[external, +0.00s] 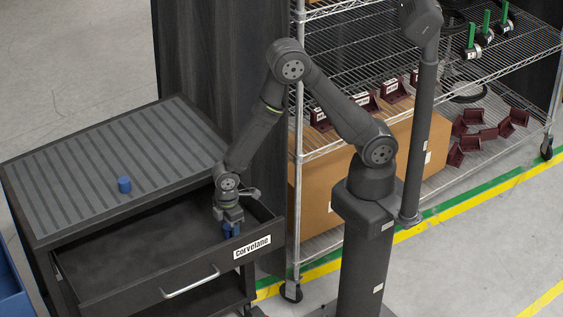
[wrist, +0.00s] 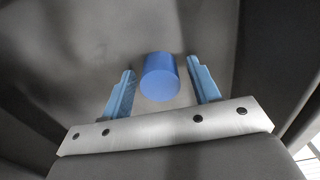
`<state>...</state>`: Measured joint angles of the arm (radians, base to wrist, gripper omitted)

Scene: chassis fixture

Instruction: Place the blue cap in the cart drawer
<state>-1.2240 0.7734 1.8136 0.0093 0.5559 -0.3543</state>
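One blue cap (external: 124,184) stands upright on the ribbed top of the cart (external: 38,228). My gripper (external: 231,232) points down into the open cart drawer (external: 120,262), near its front right corner. In the wrist view a blue cylindrical cap (wrist: 161,78) lies between the two light-blue fingers of my gripper (wrist: 162,88). A gap shows on each side of it, so the gripper is open around it, not shut on it. Dark grey surfaces, like the drawer's inside, surround it. In the external view this cap cannot be told apart from the blue fingers.
The drawer front has a handle (external: 190,283) and a "Corvelane" label. The drawer floor to the left of my gripper is clear. A wire shelf rack (external: 297,150) with a cardboard box (external: 310,190) stands right of the cart. A blue bin (external: 12,295) is at the lower left.

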